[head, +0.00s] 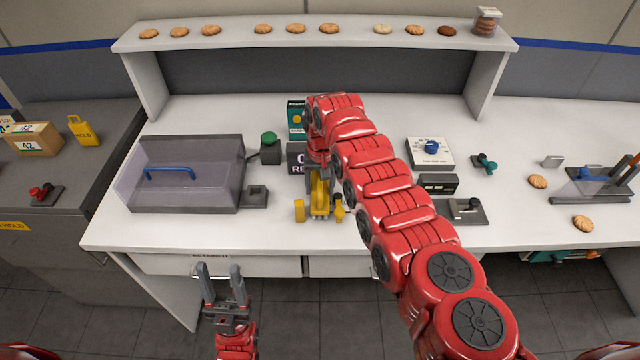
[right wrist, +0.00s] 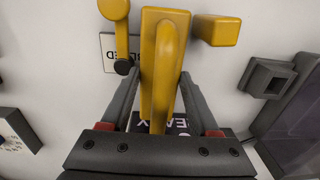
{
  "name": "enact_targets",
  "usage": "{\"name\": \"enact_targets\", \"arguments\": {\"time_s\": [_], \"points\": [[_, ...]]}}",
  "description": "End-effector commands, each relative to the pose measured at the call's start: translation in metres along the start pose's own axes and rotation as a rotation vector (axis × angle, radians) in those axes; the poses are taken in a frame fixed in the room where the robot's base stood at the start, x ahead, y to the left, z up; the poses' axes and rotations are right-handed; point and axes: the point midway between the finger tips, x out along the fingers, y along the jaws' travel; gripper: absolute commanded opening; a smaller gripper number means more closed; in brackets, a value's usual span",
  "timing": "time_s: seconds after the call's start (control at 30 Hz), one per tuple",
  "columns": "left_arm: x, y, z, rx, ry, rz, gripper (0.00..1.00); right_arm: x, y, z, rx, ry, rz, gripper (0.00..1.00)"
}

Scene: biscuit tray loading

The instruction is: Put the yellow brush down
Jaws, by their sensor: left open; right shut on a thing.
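The yellow brush (head: 319,196) is in the middle of the white counter in the head view. My right gripper (right wrist: 156,75) is shut on it; in the right wrist view the long yellow brush (right wrist: 160,60) stands between the two grey fingers. I cannot tell whether its lower end touches the counter. A yellow block (head: 299,211) and a small yellow piece with a dark end (head: 338,208) show on either side of it. My left gripper (head: 222,285) is open and empty, low in front of the counter. My right arm covers part of the counter.
A clear-walled bin (head: 238,190) with a blue handle stands left of the brush. A green button box (head: 270,152) and dark sign (head: 296,158) are behind. A dial box (head: 430,153) stands right. Biscuits line the raised shelf (head: 350,42). The front counter strip is mostly clear.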

Motion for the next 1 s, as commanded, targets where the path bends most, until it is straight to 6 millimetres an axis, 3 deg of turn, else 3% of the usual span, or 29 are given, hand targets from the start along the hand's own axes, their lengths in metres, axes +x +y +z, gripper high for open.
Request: {"name": "enact_targets", "arguments": {"time_s": [0.27,0.3,0.43,0.87,1.0], "points": [[-0.006,0.0,0.001,0.0,0.0,0.0,0.5,0.005,0.0,0.0,0.0,0.001,0.0,0.01],[-0.004,0.0,0.001,0.0,0.0,0.0,0.5,0.004,0.0,0.0,0.0,0.0,0.0,0.67],[-0.004,0.0,0.001,0.0,0.0,0.0,0.5,0.003,0.0,0.0,0.0,0.0,0.0,0.91],[-0.002,0.0,0.0,0.0,0.0,0.0,0.5,-0.004,0.001,-0.001,0.001,0.003,-0.001,0.92],[-0.008,0.0,0.001,0.0,0.0,0.0,0.5,-0.022,0.0,-0.002,0.0,0.007,-0.003,0.92]]}}
